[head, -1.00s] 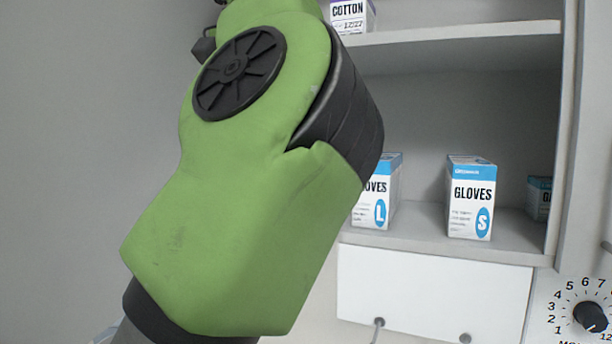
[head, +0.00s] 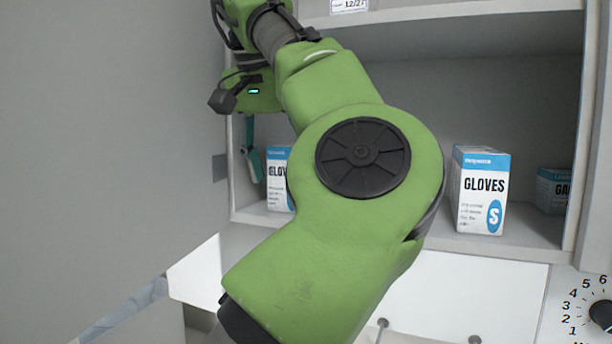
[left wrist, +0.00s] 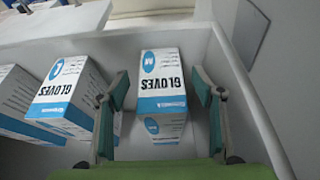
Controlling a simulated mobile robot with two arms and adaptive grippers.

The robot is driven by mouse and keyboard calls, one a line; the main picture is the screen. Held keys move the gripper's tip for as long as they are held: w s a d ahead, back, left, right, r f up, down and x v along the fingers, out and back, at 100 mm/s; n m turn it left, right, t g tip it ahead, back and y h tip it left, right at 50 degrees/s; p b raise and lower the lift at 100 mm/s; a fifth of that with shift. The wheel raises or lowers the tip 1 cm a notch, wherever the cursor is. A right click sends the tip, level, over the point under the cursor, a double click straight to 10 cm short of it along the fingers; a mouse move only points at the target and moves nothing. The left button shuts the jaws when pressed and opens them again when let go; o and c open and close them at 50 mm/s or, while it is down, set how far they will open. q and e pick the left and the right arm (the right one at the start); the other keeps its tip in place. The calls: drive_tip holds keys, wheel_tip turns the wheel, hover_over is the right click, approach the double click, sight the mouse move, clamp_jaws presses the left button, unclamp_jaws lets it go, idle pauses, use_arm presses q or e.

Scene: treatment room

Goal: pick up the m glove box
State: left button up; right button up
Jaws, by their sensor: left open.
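The M glove box (left wrist: 162,75) is white and blue and shows its M label upside down in the left wrist view. In the head view a glove box (head: 279,180) by the left wall of the shelf, partly hidden by my arm, appears to be the same one. My left gripper (left wrist: 161,85) is open, with one finger to each side of the M box in the wrist view and a visible gap on both sides. In the head view one teal finger of the left gripper (head: 253,162) hangs just left of that box. My right gripper is not in view.
An L glove box (left wrist: 60,92) stands beside the M box, close to one finger. An S glove box (head: 481,190) and another box (head: 552,190) stand further right on the shelf (head: 525,235). The cabinet's side wall is close to the other finger.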

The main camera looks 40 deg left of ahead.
sight(287, 191)
use_arm(q)
drive_tip(key=shift+w+a+f, duration=0.1)
drive_tip(key=shift+w+f, duration=0.05)
drive_tip(key=shift+f, duration=0.4)
drive_tip(key=shift+w+p+x, duration=0.2)
drive_tip(key=shift+p+x, duration=0.1)
drive_tip(key=shift+x, duration=0.65)
drive_tip(key=shift+w+p+x, duration=0.15)
drive_tip(key=shift+p+x, duration=0.1)
drive_tip(key=shift+x, duration=0.75)
drive_tip(key=shift+s+r, duration=0.2)
drive_tip(key=shift+r, duration=0.05)
drive_tip(key=c, duration=1.5)
